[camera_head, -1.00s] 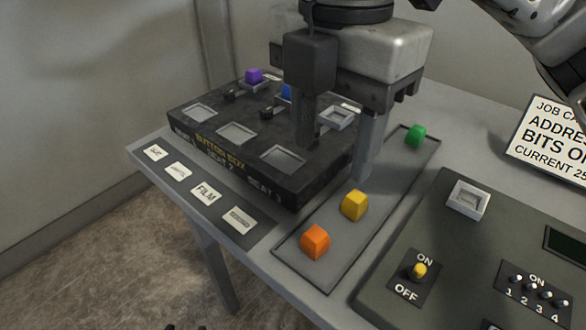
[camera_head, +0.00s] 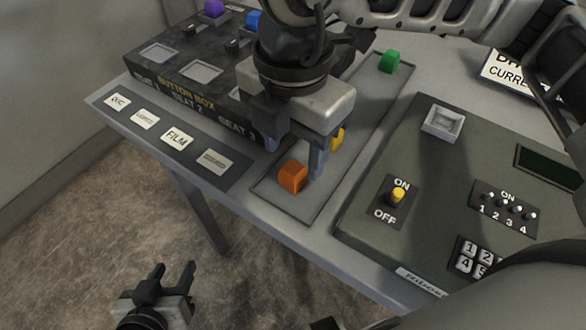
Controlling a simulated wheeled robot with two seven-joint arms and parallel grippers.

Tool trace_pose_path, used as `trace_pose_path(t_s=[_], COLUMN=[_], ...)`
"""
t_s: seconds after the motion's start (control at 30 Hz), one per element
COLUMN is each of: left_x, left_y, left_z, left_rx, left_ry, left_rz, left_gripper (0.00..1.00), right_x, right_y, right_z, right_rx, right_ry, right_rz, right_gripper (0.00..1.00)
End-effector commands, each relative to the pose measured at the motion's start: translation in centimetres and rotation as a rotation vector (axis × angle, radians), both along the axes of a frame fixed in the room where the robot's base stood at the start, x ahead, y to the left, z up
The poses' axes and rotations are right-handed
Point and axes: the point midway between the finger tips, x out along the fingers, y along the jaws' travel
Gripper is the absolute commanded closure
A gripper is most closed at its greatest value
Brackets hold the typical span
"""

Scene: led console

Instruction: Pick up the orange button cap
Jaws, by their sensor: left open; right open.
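The orange button cap (camera_head: 292,178) sits at the near end of a shallow grey tray (camera_head: 264,187) on the table. My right gripper (camera_head: 294,155) is open, pointing down, just behind and above the orange cap. One finger is close to the cap's right side in the picture; I cannot tell if they touch. The yellow cap (camera_head: 338,138) is partly hidden behind that finger. The green cap (camera_head: 390,61) lies at the tray's far end. My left gripper (camera_head: 173,274) is open and empty, low over the floor at the bottom left.
The black button box (camera_head: 165,88) stands left of the tray, with a blue cap (camera_head: 254,19) and a purple cap (camera_head: 213,7) on it. A green-grey console (camera_head: 440,160) with switches is on the right. Label cards (camera_head: 177,138) lie along the table's near left edge.

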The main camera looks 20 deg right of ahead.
Motion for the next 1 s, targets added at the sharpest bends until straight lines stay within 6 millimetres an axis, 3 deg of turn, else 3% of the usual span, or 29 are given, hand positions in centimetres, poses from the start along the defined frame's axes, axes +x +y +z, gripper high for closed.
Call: trace_pose_path(t_s=[0.2, 0.47, 0.63, 1.0], left_x=[0.0, -0.1, -0.2, -0.2], left_y=[0.0, 0.1, 0.1, 0.1], left_z=[0.0, -0.2, -0.2, -0.3], left_rx=[0.004, 0.007, 0.007, 0.007], left_ry=[0.003, 0.008, 0.008, 0.01], left_rz=[0.0, -0.001, -0.001, -0.002], left_gripper=[0.55, 0.55, 0.55, 0.55], right_x=[-0.1, -0.1, -0.1, -0.1], right_y=[0.0, 0.0, 0.0, 0.0], right_z=[-2.7, -3.0, -3.0, -2.7], right_rx=[-0.001, 0.001, 0.001, 0.0], right_ry=[0.002, -0.001, -0.001, -0.001], right_rz=[0.001, 0.001, 0.001, 0.001], right_gripper=[0.47, 0.47, 0.95, 0.95])
